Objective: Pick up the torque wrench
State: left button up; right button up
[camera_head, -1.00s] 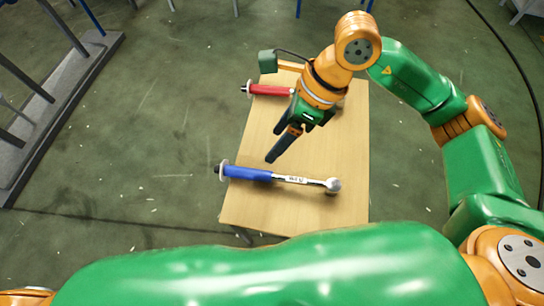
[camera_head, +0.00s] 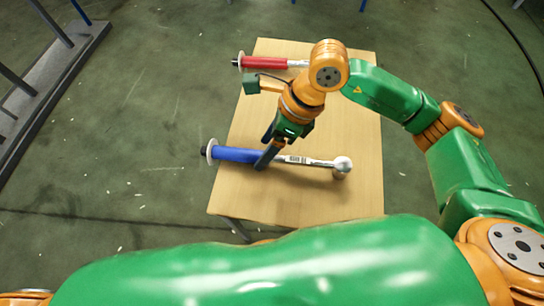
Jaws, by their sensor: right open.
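A torque wrench with a blue handle (camera_head: 235,154) and a silver shaft and round head lies across the near part of a wooden table (camera_head: 290,207). A second wrench with a red handle (camera_head: 266,62) lies at the table's far end, its right part hidden behind my right arm. My right gripper (camera_head: 265,160) is open and points down at the blue wrench, its dark fingers at the spot where the handle meets the shaft. I cannot tell whether the fingers touch the wrench. My left gripper is not in view.
A grey metal frame (camera_head: 50,85) stands on the floor at the left. The green floor around the table is mostly clear.

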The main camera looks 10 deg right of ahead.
jog(key=shift+x, duration=1.15)
grip_shut()
jog(key=shift+w+r, duration=0.1)
dwell(0.4)
